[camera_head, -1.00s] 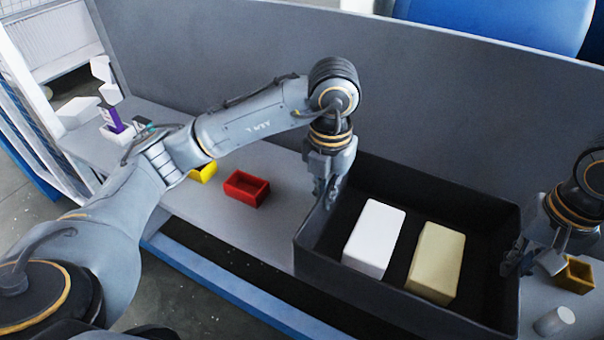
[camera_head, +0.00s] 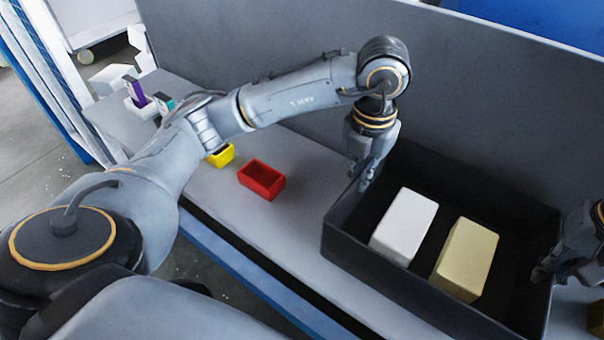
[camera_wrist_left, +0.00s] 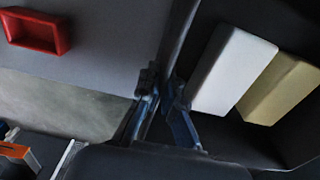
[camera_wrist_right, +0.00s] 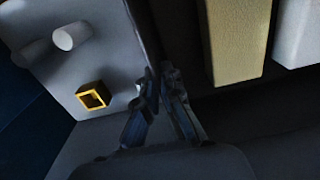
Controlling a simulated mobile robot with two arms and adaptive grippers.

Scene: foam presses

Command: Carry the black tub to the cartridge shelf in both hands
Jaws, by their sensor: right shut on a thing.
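The black tub (camera_head: 395,299) is an open rectangular box at the right of the head view. A white block (camera_head: 404,226) and a pale yellow block (camera_head: 466,259) lie side by side in it. My left gripper (camera_head: 366,182) is at the tub's left wall, its fingers on either side of the rim in the left wrist view (camera_wrist_left: 160,92), closed on it. My right gripper (camera_head: 545,268) is shut on the opposite wall, and its fingers show in the right wrist view (camera_wrist_right: 160,82). I cannot tell whether the tub touches the bench.
A red bin (camera_head: 261,181) and a yellow bin (camera_head: 221,156) stand on the grey bench (camera_head: 215,198) left of the tub. A white holder (camera_head: 140,108) with a purple item stands farther left. A grey panel (camera_head: 270,60) runs behind.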

